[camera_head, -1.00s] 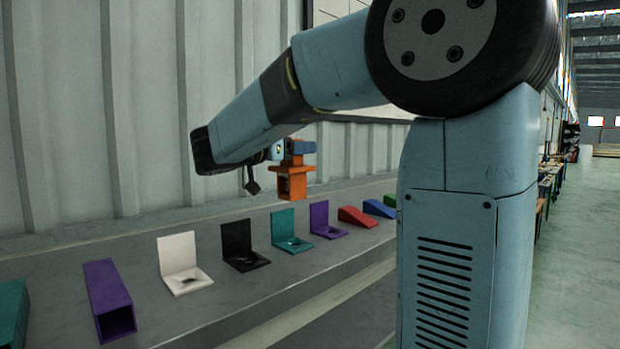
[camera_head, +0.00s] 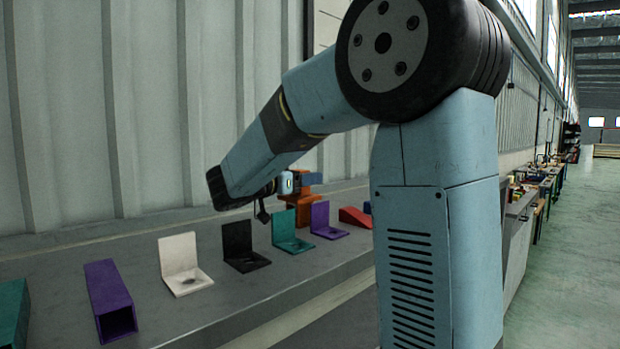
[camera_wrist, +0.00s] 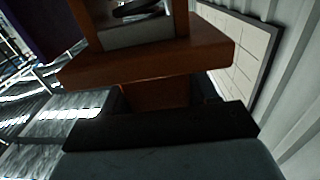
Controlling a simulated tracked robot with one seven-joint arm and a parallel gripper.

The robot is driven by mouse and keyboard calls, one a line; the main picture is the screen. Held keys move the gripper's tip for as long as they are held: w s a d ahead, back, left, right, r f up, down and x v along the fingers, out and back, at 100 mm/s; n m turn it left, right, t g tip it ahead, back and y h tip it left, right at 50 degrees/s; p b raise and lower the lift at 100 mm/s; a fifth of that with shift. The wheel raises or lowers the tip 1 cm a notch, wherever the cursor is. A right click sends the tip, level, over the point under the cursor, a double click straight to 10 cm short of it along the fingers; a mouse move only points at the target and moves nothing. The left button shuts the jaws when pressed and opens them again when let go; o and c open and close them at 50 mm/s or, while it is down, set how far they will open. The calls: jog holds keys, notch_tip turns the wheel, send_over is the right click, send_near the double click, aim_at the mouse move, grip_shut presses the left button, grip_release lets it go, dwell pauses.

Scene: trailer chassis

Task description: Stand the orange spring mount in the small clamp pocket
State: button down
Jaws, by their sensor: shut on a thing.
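The orange spring mount (camera_head: 303,206) is held by my gripper (camera_head: 293,183) behind the teal and purple brackets in the head view. Its lower part is partly hidden by those brackets, so I cannot tell whether it touches the bench. In the wrist view, the orange mount (camera_wrist: 150,62) fills the upper middle, with a wide plate and an open frame beyond it. The dark jaws of my gripper (camera_wrist: 160,112) are shut on its near end. I cannot pick out the small clamp pocket in either view.
On the grey bench (camera_head: 60,280) stand a white bracket (camera_head: 180,258), a black bracket (camera_head: 240,242), a teal bracket (camera_head: 283,226) and a purple bracket (camera_head: 321,216). A purple hollow block (camera_head: 107,297) lies nearer, and a red wedge (camera_head: 353,216) lies farther right. A corrugated wall (camera_head: 90,120) rises behind.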

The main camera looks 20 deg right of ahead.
jog(key=c, duration=0.7)
grip_release()
jog(key=shift+f, duration=0.1)
jog(key=o, duration=0.4)
